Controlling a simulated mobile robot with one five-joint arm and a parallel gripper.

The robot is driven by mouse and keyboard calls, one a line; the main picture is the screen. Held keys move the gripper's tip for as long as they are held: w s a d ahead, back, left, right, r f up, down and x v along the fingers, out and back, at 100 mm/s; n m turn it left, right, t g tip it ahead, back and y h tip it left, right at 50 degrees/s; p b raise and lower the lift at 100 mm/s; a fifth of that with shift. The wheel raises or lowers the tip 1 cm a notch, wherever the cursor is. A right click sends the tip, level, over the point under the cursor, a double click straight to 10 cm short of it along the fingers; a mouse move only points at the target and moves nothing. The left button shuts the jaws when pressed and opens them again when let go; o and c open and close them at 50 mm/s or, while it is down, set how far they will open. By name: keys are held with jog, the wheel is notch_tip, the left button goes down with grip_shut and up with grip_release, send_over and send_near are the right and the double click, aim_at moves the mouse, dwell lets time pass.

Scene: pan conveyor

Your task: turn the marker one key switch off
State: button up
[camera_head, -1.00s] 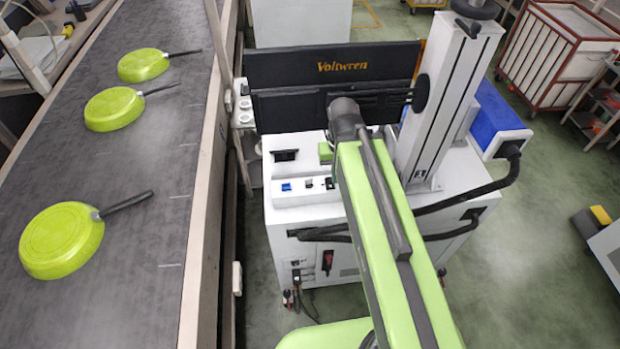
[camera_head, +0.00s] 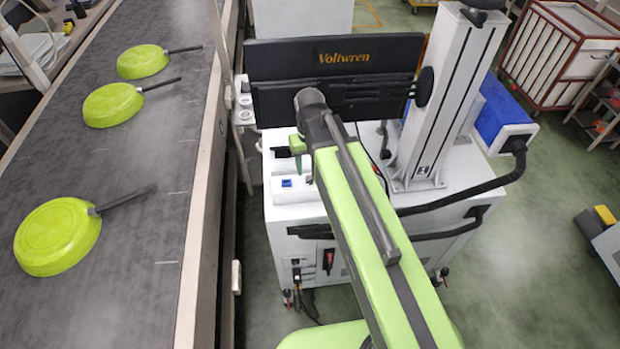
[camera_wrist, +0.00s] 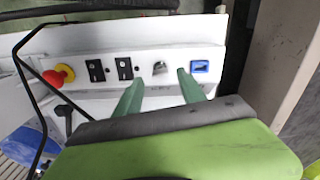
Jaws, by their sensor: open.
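The marker (camera_head: 290,215) is a white cabinet with a column, in the middle of the head view. Its control panel (camera_wrist: 225,52) shows in the wrist view. A small grey metal switch (camera_wrist: 160,68), apparently the key switch, is on the panel between my fingertips in that view. Its turn position is too small to tell. My gripper (camera_wrist: 160,77) is open, with one green finger on each side of the grey switch. I cannot tell whether they touch it. In the head view my gripper (camera_head: 301,163) is over the panel and my arm hides part of it.
A blue rocker switch (camera_wrist: 200,67) sits just right of my right finger. Two black switches (camera_wrist: 110,70) and a red stop button (camera_wrist: 54,77) on yellow are to the left. A black monitor (camera_head: 280,65) stands behind. A conveyor (camera_head: 130,190) with green pans runs at left.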

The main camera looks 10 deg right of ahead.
aim_at(310, 175)
notch_tip(310, 175, down, 3)
jog(key=shift+f+b, duration=0.2)
jog(key=shift+b, duration=0.8)
jog(key=shift+r, duration=0.1)
grip_shut()
